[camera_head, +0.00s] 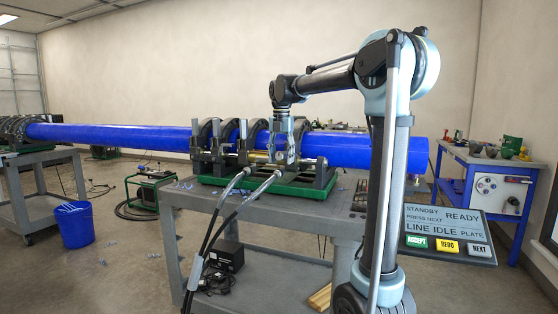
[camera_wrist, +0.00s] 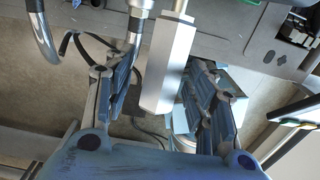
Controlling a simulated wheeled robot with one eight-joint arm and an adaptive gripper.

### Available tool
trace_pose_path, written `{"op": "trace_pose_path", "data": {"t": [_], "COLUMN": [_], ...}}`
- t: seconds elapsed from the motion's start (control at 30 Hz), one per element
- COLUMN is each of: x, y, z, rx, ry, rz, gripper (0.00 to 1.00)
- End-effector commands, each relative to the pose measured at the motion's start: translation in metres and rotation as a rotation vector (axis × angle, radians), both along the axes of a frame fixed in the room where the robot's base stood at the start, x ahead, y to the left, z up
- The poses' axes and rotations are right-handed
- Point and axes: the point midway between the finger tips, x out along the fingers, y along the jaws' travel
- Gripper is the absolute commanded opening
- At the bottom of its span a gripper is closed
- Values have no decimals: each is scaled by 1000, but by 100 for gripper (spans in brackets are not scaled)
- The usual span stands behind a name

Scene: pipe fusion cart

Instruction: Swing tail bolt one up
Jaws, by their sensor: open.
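My gripper (camera_head: 284,148) points down at the front of the clamp frame, by the blue pipe. In the wrist view its two fingers (camera_wrist: 158,78) are open and spread apart. A pale, faceted metal piece on a thin rod, likely the tail bolt (camera_wrist: 168,65), shows between the fingers, nearer the right one. I see no clear grip on it, and contact is hard to tell. In the head view my gripper hides this spot, so the bolt cannot be made out there.
The blue pipe (camera_head: 120,135) runs through the dark clamp rings (camera_head: 200,142) on a green base (camera_head: 262,183) atop a grey cart (camera_head: 200,205). Black hoses (camera_head: 222,205) with metal ends rise at its front. A blue workbench (camera_head: 455,165) and a sign panel (camera_head: 445,234) stand right.

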Motion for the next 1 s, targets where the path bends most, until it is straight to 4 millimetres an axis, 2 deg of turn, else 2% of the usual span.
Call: {"op": "trace_pose_path", "data": {"t": [0.17,0.2,0.37,0.67,1.0], "x": [0,0,0,1,6], "y": [0,0,0,0,-2], "z": [0,0,0,2,21], "rx": [0,0,0,0,1], "ry": [0,0,0,0,-1], "rz": [0,0,0,0,0], "gripper": [49,40,18,18,18]}}
